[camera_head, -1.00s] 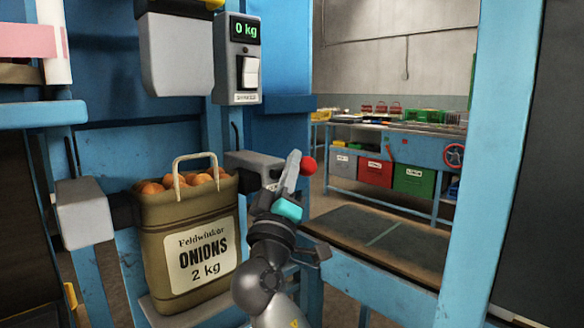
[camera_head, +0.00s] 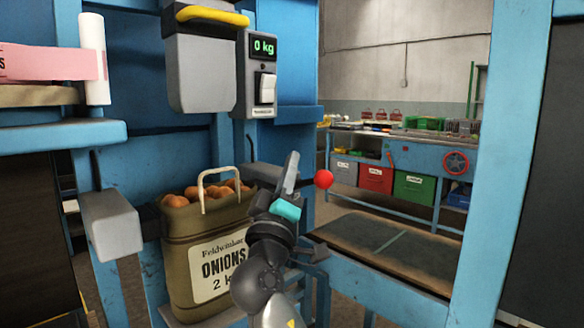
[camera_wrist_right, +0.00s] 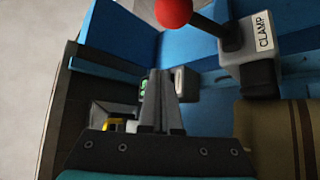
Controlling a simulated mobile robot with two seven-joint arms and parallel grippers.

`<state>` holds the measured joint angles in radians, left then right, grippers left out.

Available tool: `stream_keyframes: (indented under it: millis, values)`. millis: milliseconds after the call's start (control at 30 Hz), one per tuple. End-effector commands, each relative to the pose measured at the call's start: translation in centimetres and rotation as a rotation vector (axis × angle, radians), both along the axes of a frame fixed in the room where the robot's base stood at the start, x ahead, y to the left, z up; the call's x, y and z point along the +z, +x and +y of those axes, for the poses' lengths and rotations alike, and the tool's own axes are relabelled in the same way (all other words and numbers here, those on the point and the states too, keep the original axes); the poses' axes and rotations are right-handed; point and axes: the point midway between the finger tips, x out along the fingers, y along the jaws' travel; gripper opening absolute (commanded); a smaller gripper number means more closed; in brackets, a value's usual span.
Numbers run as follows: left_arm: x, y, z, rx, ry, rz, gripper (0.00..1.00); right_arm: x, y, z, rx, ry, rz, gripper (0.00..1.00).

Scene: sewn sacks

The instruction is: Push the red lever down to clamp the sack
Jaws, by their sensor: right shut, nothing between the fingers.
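The red lever knob (camera_head: 323,179) shows in the head view just right of my right gripper (camera_head: 291,172). In the right wrist view the red knob (camera_wrist_right: 173,12) tops a dark rod rising from a grey block labelled CLAMP (camera_wrist_right: 240,45). My right gripper (camera_wrist_right: 161,98) is shut and empty, its fingers pointing up beside the knob without visible contact. The olive sack of onions (camera_head: 190,255), marked 2 kg, stands upright and open-topped between the clamp blocks; the left block (camera_head: 110,222) is grey. My right arm hides part of the sack's right side. My left gripper is out of view.
A display box (camera_head: 258,72) reading 0 kg with a white switch hangs above the sack, beside a grey housing with a yellow handle (camera_head: 213,15). A blue post (camera_head: 490,170) stands at right. A dark-topped bench (camera_head: 385,250) lies right of my arm.

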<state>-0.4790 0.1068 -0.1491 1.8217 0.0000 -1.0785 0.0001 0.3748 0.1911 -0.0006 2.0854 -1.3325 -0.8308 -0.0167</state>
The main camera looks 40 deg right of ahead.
Motion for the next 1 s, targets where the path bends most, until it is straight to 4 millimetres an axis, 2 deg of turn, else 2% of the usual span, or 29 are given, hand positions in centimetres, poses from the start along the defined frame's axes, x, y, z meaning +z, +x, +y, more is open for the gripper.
stream_keyframes:
  millis: [33, 100, 400, 1000]
  values:
    - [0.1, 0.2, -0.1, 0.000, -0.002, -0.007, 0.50, -1.4, -0.6, 1.0, 0.004, 0.007, 0.008, 0.00]
    - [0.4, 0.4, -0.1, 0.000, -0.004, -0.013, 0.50, -2.4, -1.3, 2.1, 0.005, 0.006, 0.008, 0.00]
    - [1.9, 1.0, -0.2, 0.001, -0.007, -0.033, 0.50, -5.0, -3.6, 5.2, 0.001, 0.003, 0.007, 0.00]
    - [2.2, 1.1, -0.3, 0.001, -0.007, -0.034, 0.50, -5.2, -3.9, 5.7, 0.000, 0.001, 0.004, 0.00]
